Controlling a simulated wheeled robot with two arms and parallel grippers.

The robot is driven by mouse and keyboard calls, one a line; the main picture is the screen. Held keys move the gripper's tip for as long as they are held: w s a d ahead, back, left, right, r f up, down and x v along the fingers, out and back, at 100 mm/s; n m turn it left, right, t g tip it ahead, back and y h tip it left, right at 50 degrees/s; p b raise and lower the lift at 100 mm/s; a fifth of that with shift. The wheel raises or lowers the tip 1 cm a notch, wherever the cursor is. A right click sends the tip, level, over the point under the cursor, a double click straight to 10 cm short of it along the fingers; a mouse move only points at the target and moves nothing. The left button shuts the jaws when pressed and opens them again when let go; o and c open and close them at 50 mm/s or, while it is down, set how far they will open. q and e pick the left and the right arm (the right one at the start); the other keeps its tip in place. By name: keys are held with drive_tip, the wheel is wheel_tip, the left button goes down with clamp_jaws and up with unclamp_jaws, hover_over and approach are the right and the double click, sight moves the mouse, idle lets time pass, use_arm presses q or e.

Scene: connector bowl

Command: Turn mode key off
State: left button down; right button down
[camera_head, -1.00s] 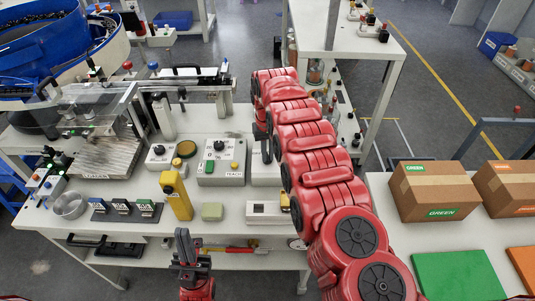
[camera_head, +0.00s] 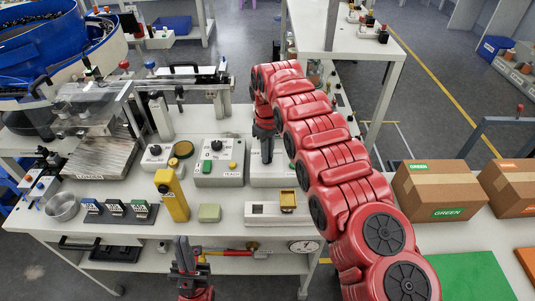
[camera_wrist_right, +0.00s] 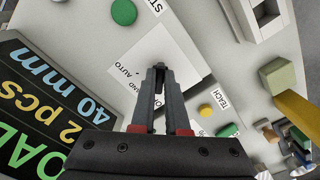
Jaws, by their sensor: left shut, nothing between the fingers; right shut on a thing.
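The mode key is largely hidden between the fingertips of my right gripper (camera_wrist_right: 158,72), which is shut on it. It stands on a white panel (camera_wrist_right: 185,52) with AUTO and partly covered lettering around the fingers, so I cannot read its turn angle. In the head view, my right gripper (camera_head: 266,148) points down onto the light grey control box (camera_head: 268,177) that carries the key. A green round button (camera_wrist_right: 123,12) sits near the panel in the wrist view. My left gripper (camera_head: 182,248) is shut and empty, in front of the bench's front edge.
A TEACH box (camera_head: 218,166) stands just left of the key's box. A yellow upright device (camera_head: 173,196), a pale green block (camera_head: 209,213) and a white box with a gold part (camera_head: 287,199) are nearer the front. Cardboard boxes (camera_head: 438,188) stand at right.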

drive_tip(key=shift+w+r, duration=0.1)
drive_tip(key=c, duration=0.9)
unclamp_jaws()
drive_tip(key=shift+r, duration=0.35)
wheel_tip(320, 180, up, 5)
drive_tip(key=shift+a+r+p, duration=0.1)
drive_tip(key=shift+r+p, duration=0.1)
drive_tip(key=shift+p, duration=0.25)
wheel_tip(320, 180, up, 11)
drive_tip(key=p, duration=1.1)
